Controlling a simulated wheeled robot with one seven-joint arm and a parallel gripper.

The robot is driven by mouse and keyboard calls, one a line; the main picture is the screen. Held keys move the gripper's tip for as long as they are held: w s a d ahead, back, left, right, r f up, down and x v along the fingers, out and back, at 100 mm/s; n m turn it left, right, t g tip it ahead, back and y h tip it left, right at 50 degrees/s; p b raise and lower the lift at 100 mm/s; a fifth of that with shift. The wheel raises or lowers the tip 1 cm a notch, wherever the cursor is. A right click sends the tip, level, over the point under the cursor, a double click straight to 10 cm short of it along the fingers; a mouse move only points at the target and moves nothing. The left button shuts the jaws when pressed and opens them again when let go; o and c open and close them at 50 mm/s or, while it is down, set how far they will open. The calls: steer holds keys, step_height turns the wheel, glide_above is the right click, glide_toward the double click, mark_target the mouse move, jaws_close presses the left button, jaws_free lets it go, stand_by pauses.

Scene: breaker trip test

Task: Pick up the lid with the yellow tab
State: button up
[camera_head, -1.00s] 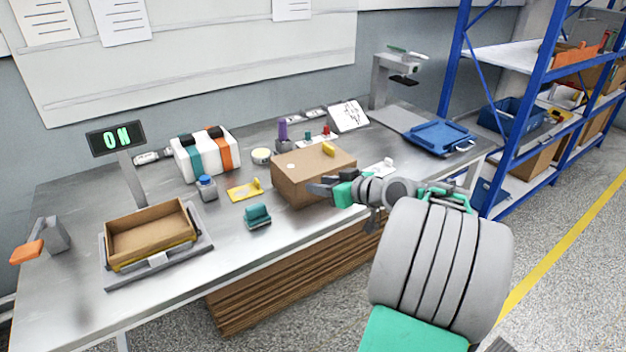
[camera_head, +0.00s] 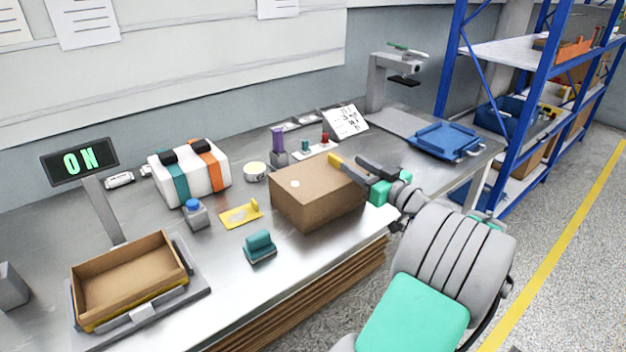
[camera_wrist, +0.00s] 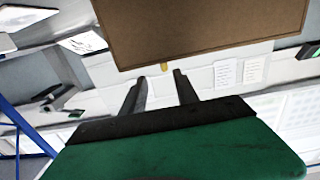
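A brown cardboard box (camera_head: 312,202) stands on the steel bench. Its flat top is the lid (camera_head: 312,179), with a yellow tab (camera_head: 335,159) at its back right part. My gripper (camera_head: 352,168) is at the right end of the box, close to the tab, with its fingers pointing toward it. In the wrist view, the two fingers (camera_wrist: 160,76) are apart with nothing between them. The yellow tab (camera_wrist: 163,66) shows just beyond the fingertips, at the edge of a large brown board face. I cannot tell whether a finger touches the lid.
Left of the box lie a yellow plate (camera_head: 240,214) and a teal block (camera_head: 260,246). A purple-handled item (camera_head: 278,141) stands behind it. An open cardboard tray (camera_head: 130,280) sits at front left, by an ON display (camera_head: 80,162). A blue tray (camera_head: 447,140) lies at right.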

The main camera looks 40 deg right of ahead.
mark_target(336, 157)
steer(key=w, duration=0.4)
steer(key=w+a, duration=0.1)
steer(key=w, duration=0.2)
steer(key=shift+w+f, duration=0.1)
steer(key=shift+f, duration=0.15)
steer(key=shift+c, duration=0.2)
jaws_close()
stand_by(0.7)
